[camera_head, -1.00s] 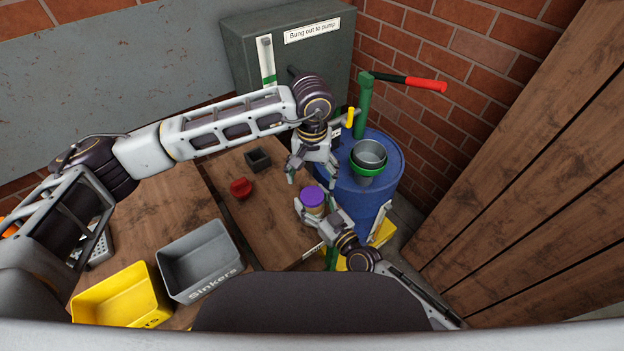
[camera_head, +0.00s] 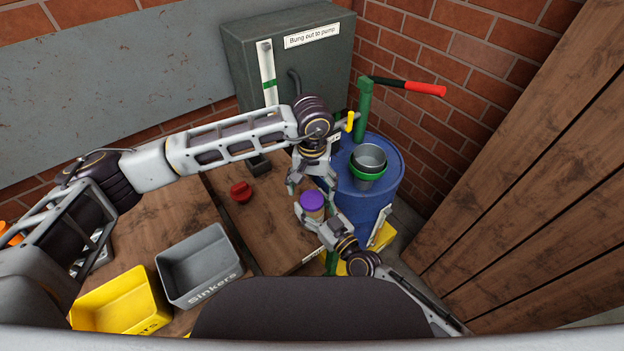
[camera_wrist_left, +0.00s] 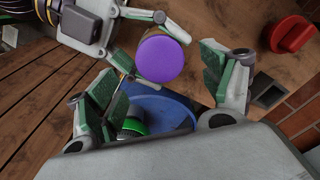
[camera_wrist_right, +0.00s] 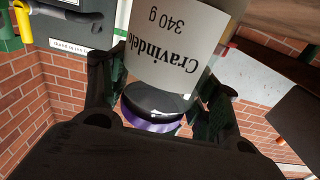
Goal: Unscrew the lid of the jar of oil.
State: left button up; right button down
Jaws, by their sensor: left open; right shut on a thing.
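The jar (camera_head: 314,214) has a round purple lid (camera_head: 312,201) and stands roughly upright in my right gripper (camera_head: 318,222), which is shut on it. In the right wrist view its white label (camera_wrist_right: 178,45) reads "Cravindele 340 g" upside down, with a dark glossy part and a purple band below it. My left gripper (camera_head: 308,184) is open and empty, just beyond the lid and close to it. In the left wrist view the lid (camera_wrist_left: 160,59) shows between the spread fingers, a little past their tips, apparently untouched.
A blue drum (camera_head: 385,195) with a green pump and a bucket (camera_head: 369,160) stands right of the jar. A red object (camera_head: 240,191) lies on the wooden table (camera_head: 270,225). Grey (camera_head: 190,262) and yellow (camera_head: 112,298) bins sit front left. A brick wall closes the back.

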aim_at(312, 199)
pick_arm(q)
jog(key=shift+f, duration=2)
jog(key=c, duration=1.1)
jog(key=o, duration=1)
jog(key=shift+r, duration=0.1)
jog(key=shift+r, duration=2.2)
